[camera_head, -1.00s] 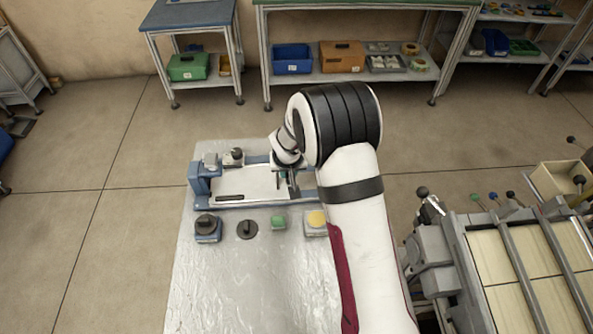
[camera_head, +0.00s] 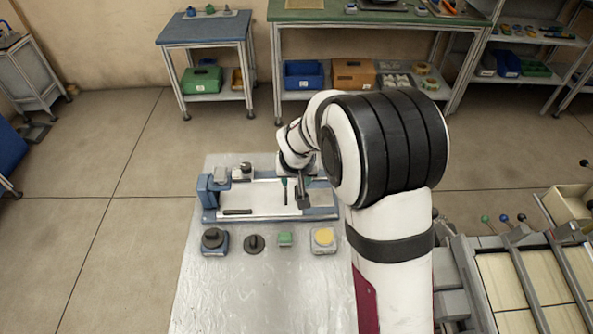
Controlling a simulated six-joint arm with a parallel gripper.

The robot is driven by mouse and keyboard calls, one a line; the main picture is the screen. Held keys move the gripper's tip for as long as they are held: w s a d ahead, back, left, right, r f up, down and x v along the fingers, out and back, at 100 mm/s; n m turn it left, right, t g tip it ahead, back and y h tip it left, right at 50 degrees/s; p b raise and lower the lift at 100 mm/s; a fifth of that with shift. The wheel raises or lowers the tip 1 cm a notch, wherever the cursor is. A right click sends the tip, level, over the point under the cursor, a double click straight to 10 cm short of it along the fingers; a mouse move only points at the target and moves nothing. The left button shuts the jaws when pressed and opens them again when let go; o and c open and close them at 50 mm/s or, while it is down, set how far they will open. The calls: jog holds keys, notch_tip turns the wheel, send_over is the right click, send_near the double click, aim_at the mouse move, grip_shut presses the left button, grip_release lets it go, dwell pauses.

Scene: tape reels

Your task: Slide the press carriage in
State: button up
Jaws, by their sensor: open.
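The press (camera_head: 210,198) is a low blue and white frame lying across the far part of the silvery bench top. It has a blue end block at its left and a pale flat bed (camera_head: 262,205) with a dark slot. A small upright green-and-dark piece (camera_head: 285,188) stands over the bed; I cannot tell whether it belongs to the carriage. My gripper (camera_head: 301,199) is open, with dark fingers pointing down over the right part of the bed, just right of that piece. I cannot tell whether it touches anything. My arm hides the press's right end.
The near bench top is clear. A roller machine (camera_head: 510,285) stands at the right.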

jog(key=v, duration=0.7)
jog(key=shift+r, duration=0.35)
jog(key=shift+s, duration=0.15)
jog(key=s+d+r+m+g, duration=0.1)
jog(key=s+m, duration=0.1)
jog(key=s, duration=0.8)
jog(key=s+d+r+m+g+y, duration=0.1)
jog(key=s+d+m+g, duration=0.1)
jog(key=s, duration=0.8)
jog(key=s+d+r+m+g, duration=0.1)
jog(key=s+d+r, duration=0.1)
jog(key=s, duration=0.8)
jog(key=shift+s+d+m+g+y, duration=0.15)
jog(key=shift+s+m+g+y, duration=0.2)
jog(key=shift+m+g+y, duration=0.05)
